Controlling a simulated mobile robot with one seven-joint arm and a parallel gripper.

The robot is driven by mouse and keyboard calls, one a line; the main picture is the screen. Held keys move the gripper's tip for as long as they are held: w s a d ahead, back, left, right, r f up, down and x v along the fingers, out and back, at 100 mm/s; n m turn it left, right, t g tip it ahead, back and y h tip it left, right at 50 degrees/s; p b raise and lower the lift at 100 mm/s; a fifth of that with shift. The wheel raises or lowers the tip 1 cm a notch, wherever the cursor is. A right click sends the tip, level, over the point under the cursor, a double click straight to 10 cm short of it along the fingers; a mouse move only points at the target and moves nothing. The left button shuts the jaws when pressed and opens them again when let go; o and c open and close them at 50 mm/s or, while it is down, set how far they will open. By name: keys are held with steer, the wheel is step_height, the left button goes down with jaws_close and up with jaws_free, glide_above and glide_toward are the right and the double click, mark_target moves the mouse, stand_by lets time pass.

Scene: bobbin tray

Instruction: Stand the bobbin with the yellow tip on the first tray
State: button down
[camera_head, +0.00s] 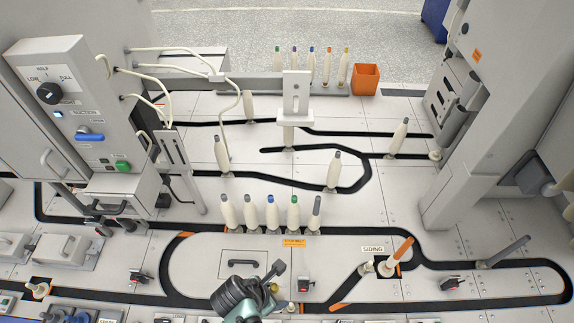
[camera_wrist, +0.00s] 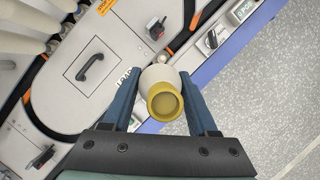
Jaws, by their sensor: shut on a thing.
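My gripper (camera_head: 272,286) is low in the middle of the head view, over the front of the machine. In the wrist view its two blue fingers (camera_wrist: 160,90) are shut on a pale bobbin with a yellow end (camera_wrist: 165,100). The yellow end faces the wrist camera, and most of the bobbin's length is hidden behind it. In the head view the arm end mostly covers the held bobbin. Trays ride on a black looping track (camera_head: 200,295); I cannot tell which is the first tray.
A row of upright bobbins (camera_head: 272,213) stands behind my gripper. A grey rod (camera_head: 506,250) leans farther right. More bobbins stand on the back rail (camera_head: 312,88) by an orange bin (camera_head: 365,79).

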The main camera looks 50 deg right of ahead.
steer(key=s+d+f+n+t+b, duration=0.1)
steer(key=d+f+n+b, duration=0.3)
steer(key=f+b, duration=0.5)
steer(key=shift+s+d+t, duration=0.15)
steer(key=shift+s+t, duration=0.25)
steer(key=shift+d+r+p, duration=0.1)
steer(key=shift+r+p, duration=0.05)
steer(key=shift+p, duration=0.35)
stand_by(1.3)
steer(key=shift+f+b, duration=0.4)
steer(key=shift+f, duration=0.25)
stand_by(0.3)
steer(key=shift+c, duration=2.2)
jaws_free()
steer(key=w+p+v, duration=0.1)
steer(key=p+v, duration=1)
steer(key=p, duration=0.1)
steer(key=shift+s+p, duration=0.4)
steer(key=shift+s, duration=0.05)
